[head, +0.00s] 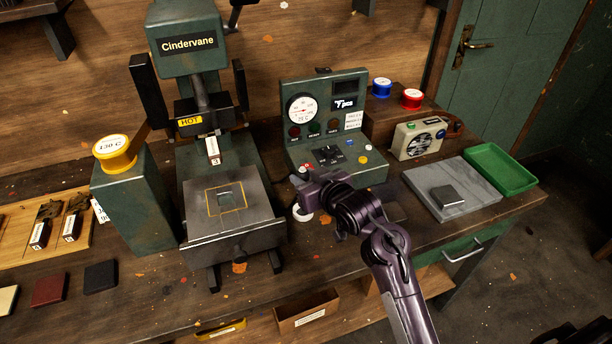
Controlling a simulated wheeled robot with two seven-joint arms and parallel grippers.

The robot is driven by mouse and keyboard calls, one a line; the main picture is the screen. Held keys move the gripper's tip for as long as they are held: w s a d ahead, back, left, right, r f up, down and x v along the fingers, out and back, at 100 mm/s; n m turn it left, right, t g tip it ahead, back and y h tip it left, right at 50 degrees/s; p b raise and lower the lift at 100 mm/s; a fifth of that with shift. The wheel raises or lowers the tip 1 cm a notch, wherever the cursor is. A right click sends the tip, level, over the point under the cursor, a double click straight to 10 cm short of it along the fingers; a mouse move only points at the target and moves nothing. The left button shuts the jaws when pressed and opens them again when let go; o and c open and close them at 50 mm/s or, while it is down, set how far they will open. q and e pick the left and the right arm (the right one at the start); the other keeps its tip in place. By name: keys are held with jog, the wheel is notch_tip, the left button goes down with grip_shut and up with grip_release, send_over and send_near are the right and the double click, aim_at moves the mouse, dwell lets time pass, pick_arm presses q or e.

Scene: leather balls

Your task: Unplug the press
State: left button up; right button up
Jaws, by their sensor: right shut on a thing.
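The green press (188,40) labelled Cindervane stands at the left of centre, with a yellow HOT tag (190,121) on its head and a flat metal bed (203,224) below. A green control box (298,92) with a gauge stands to its right. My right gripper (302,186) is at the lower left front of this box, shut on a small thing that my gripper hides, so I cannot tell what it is. A white ring (302,213) lies just below the gripper. I cannot make out a power cord or plug.
A grey stone slab (470,200) with a dark block (447,197) and a green tray (500,168) lie at the right. A small cream device (420,138) stands behind them. Leather swatches (49,288) lie front left. The bench front between swatches and press is partly clear.

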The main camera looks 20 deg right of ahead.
jog(key=shift+f+b, duration=0.6)
jog(key=shift+f, duration=0.55)
